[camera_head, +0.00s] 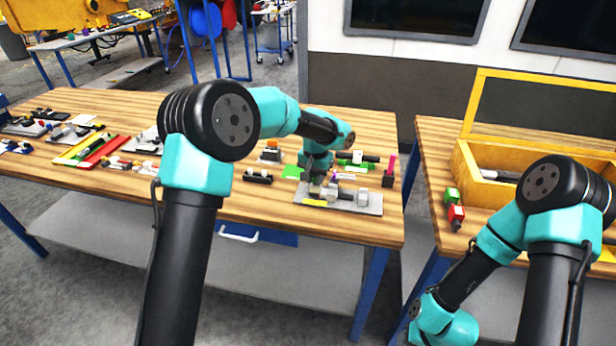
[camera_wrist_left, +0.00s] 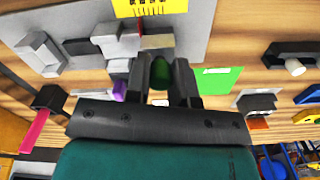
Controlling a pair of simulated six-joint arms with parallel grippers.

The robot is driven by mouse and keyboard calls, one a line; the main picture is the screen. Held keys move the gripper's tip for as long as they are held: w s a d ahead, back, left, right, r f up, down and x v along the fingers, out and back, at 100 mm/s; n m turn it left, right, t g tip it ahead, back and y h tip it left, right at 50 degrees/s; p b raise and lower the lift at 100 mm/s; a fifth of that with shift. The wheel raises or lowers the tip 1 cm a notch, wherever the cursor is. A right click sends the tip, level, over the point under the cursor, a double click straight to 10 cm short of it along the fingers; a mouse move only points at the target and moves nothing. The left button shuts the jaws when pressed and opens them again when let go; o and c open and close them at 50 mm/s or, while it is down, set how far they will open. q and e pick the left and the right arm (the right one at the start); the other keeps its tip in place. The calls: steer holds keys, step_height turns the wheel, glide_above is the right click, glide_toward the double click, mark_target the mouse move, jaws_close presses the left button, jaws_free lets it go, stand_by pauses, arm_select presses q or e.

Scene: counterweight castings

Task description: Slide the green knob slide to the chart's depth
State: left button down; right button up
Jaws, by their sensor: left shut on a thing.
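My left gripper (camera_head: 316,182) is over the grey fixture plate (camera_head: 372,206) on the wooden table. In the left wrist view, its two fingers (camera_wrist_left: 162,78) are shut on the green knob (camera_wrist_left: 160,72), one on each side. The slide under the knob is mostly hidden by the fingers. A yellow chart (camera_wrist_left: 150,7) with black marks lies on the plate, and a yellow patch (camera_head: 313,202) shows at the plate's front left in the head view. Its marks are too small to read. My right arm hangs low at the right; its gripper is not seen.
Grey blocks (camera_wrist_left: 115,40) stand on the plate beside the fingers. A green card (camera_wrist_left: 215,78) lies close by. A magenta upright piece (camera_head: 388,170) stands to the plate's right. A yellow-framed crate (camera_head: 470,165) is on the right-hand table, past a gap.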

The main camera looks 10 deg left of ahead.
arm_select(q)
steer(key=c, duration=1)
jaws_free()
steer(key=shift+r, duration=0.1)
step_height(320, 180, up, 17)
steer(key=shift+r, duration=0.15)
